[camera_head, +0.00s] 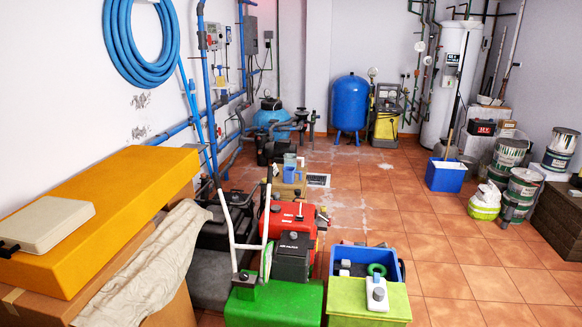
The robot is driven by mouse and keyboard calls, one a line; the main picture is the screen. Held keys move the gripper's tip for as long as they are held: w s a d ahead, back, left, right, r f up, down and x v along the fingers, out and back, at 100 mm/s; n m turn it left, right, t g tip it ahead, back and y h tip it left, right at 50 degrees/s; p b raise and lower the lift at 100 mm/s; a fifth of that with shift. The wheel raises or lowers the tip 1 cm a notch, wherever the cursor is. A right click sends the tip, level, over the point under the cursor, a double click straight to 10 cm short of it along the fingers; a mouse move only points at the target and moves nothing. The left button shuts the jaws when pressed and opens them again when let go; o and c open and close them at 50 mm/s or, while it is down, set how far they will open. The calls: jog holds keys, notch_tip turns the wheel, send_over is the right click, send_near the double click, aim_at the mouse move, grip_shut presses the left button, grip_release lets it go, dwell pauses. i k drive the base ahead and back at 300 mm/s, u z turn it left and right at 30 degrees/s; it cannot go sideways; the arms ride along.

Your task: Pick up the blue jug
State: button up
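A small light-blue vessel (290,166), which looks like the blue jug, stands in the middle distance on or just behind a low tan box, beyond the red machine. It is small in the picture, and I cannot make out its handle or spout clearly. My gripper is not in view.
A red and black machine (292,228), a white-framed handle (236,222), a green box (272,306) and a blue-and-lime crate (368,308) crowd the near floor. Yellow-topped boxes (120,205) fill the left. Paint tins (508,153) stand right. Tiled floor (450,240) is open centre-right.

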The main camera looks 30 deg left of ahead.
aim_at(289, 173)
jog(key=z, duration=0.35)
jog(key=i, duration=4.15)
